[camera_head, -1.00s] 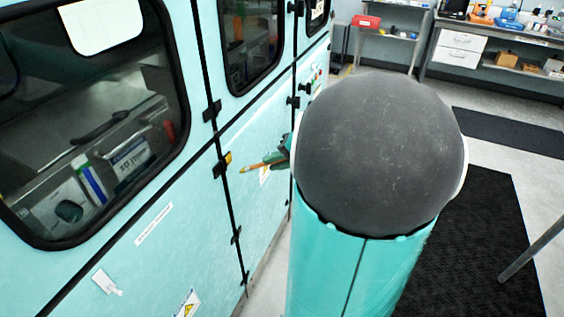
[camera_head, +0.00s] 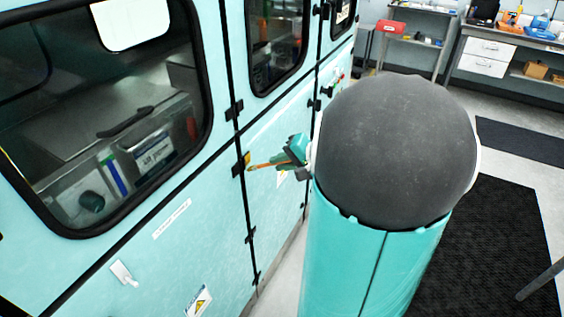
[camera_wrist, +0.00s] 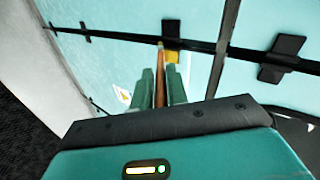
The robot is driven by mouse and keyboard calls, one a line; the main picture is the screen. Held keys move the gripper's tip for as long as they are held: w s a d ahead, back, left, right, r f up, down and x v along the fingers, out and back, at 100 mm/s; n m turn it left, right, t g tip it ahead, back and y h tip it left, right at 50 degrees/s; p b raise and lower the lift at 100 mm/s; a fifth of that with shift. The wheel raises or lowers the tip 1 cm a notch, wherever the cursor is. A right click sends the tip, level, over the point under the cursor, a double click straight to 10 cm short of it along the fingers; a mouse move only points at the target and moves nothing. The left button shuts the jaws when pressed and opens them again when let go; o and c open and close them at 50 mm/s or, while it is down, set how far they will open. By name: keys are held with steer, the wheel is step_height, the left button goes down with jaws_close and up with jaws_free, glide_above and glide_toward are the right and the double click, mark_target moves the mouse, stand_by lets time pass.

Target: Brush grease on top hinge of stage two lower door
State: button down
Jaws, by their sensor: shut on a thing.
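My gripper (camera_head: 290,152) is shut on a thin brush (camera_head: 268,164) with an orange-brown handle. The brush (camera_wrist: 160,75) also shows between the two green fingers (camera_wrist: 160,92) in the wrist view and points away from my wrist. Its tip is close to a black hinge (camera_head: 238,168) with a yellow mark (camera_head: 246,158), at the top of the teal lower door (camera_head: 272,205). The yellow mark (camera_wrist: 172,57) is just beside the tip in the wrist view. I cannot tell whether the tip touches the hinge.
Another black hinge (camera_head: 234,110) is above, by the windowed upper door, and further hinges (camera_head: 250,236) are below. My own arm covers the middle of the head view. Black mats (camera_head: 490,240) and a workbench (camera_head: 520,38) are to the right.

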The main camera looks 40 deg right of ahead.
steer(key=shift+w+a, duration=0.2)
steer(key=shift+w, duration=0.35)
steer(key=shift+w+a, duration=0.15)
steer(key=shift+w, duration=0.4)
stand_by(0.3)
steer(key=shift+w+d, duration=0.95)
steer(key=shift+d, duration=1.6)
steer(key=shift+s+a, duration=0.3)
steer(key=shift+a, duration=0.6)
steer(key=shift+s+a, duration=0.35)
steer(key=shift+a, duration=0.5)
steer(key=shift+s+a, duration=0.3)
steer(key=shift+a, duration=0.6)
steer(key=s+d, duration=0.2)
steer(key=s, duration=0.3)
steer(key=shift+s, duration=0.4)
steer(key=shift+d, duration=0.1)
